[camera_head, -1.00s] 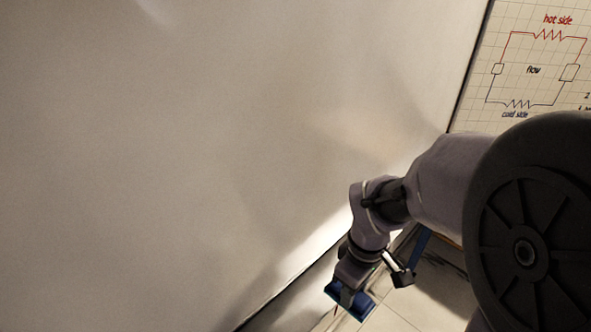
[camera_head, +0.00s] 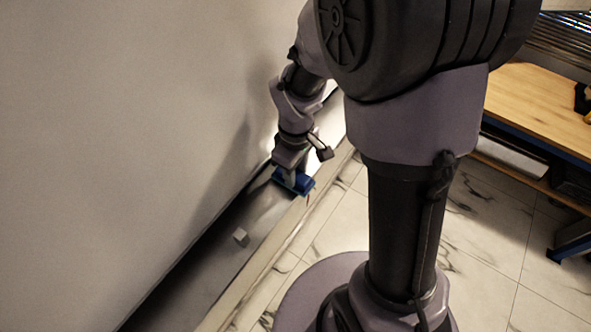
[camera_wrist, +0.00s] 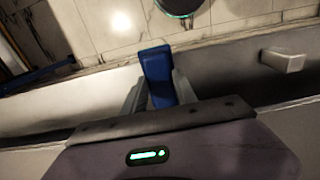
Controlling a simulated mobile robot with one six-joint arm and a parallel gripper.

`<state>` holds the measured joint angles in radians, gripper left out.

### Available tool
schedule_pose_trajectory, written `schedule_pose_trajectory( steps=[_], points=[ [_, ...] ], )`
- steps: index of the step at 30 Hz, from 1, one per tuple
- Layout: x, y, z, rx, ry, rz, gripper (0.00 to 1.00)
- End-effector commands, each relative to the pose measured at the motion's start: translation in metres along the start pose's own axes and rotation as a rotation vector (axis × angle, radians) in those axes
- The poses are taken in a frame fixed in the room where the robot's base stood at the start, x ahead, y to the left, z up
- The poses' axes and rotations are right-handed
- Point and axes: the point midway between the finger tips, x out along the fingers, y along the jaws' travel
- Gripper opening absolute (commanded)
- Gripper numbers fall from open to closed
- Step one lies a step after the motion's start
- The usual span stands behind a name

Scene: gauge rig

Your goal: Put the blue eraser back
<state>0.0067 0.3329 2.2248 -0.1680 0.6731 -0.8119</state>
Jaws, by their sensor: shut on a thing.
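The blue eraser (camera_head: 297,181) is held in my gripper (camera_head: 290,176), low beside the large pale board (camera_head: 110,110). In the wrist view the eraser (camera_wrist: 157,68) stands between the two grey fingers of my gripper (camera_wrist: 158,90), which are shut on it. The long grey tray (camera_head: 215,262) runs along the foot of the board, and the eraser is over its far part. I cannot tell whether the eraser touches the tray.
A small white block (camera_head: 240,237) lies in the tray, nearer than the eraser; it also shows in the wrist view (camera_wrist: 284,60). Marble floor tiles (camera_head: 500,240) lie right of the tray. A wooden bench (camera_head: 545,105) stands at the right. The tray around the block is bare.

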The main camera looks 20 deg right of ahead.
Motion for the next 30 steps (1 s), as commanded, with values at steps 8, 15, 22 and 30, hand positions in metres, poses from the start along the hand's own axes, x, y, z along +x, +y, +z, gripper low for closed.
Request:
schedule_pose_trajectory(
  steps=[8,15,22,30],
  points=[
    [0.001,0.000,0.000,0.000,0.000,0.000,0.56],
    [-0.005,0.000,0.000,-0.001,0.001,0.001,0.56],
    [-0.066,0.001,-0.001,-0.001,0.004,0.003,0.56],
    [-0.117,0.000,0.000,0.000,0.002,0.001,0.56]
  ],
)
